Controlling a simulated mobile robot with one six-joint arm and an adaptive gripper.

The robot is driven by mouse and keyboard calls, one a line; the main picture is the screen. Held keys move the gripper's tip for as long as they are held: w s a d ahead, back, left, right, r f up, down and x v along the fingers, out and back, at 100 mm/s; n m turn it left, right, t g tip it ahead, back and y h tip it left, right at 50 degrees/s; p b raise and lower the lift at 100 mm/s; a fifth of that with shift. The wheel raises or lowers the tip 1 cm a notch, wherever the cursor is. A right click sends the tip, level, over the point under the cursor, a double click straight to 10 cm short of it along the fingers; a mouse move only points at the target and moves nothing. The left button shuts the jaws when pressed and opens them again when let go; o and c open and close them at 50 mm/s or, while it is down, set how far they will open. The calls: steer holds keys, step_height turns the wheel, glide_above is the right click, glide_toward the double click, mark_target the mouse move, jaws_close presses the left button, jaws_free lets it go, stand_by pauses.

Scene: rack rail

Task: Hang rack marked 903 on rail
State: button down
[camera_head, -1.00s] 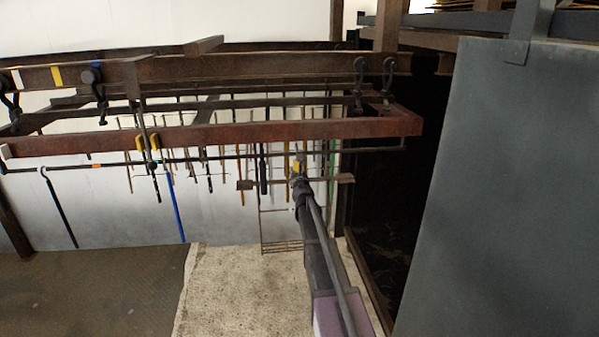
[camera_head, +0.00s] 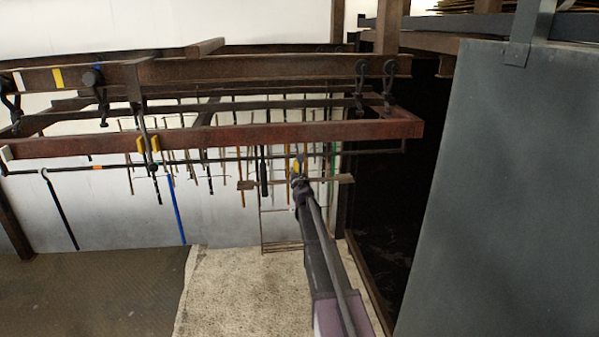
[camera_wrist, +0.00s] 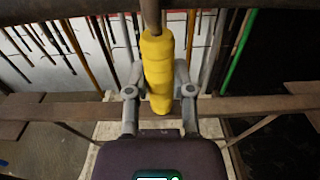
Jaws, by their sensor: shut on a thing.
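My gripper (camera_wrist: 159,98) is shut on the yellow grip (camera_wrist: 158,65) of a rack, one finger on each side. In the head view it sits right of centre, below the red beam. The rack's brown crossbar (camera_head: 330,181) runs level behind my gripper, and its thin frame (camera_head: 262,225) hangs below. The crossbar (camera_wrist: 60,111) also spans the wrist view. The rail, a thin dark rod (camera_head: 220,160), runs below the beam, near the grip's height in the picture. I cannot tell whether the rack's hook touches the rail. No number is readable.
A red-brown beam (camera_head: 200,138) crosses above the rail. A large grey panel (camera_head: 510,190) blocks the right. Long rods line the back wall.

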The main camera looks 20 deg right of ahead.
steer(key=shift+f, duration=0.15)
steer(key=shift+f+b, duration=1.05)
steer(key=shift+b, duration=0.1)
steer(key=shift+f+b, duration=0.35)
stand_by(0.5)
steer(key=shift+c, duration=2)
jaws_free()
steer(key=shift+s+a, duration=0.1)
steer(key=shift+s, duration=0.1)
steer(key=v, duration=1.1)
steer(key=shift+s, duration=0.3)
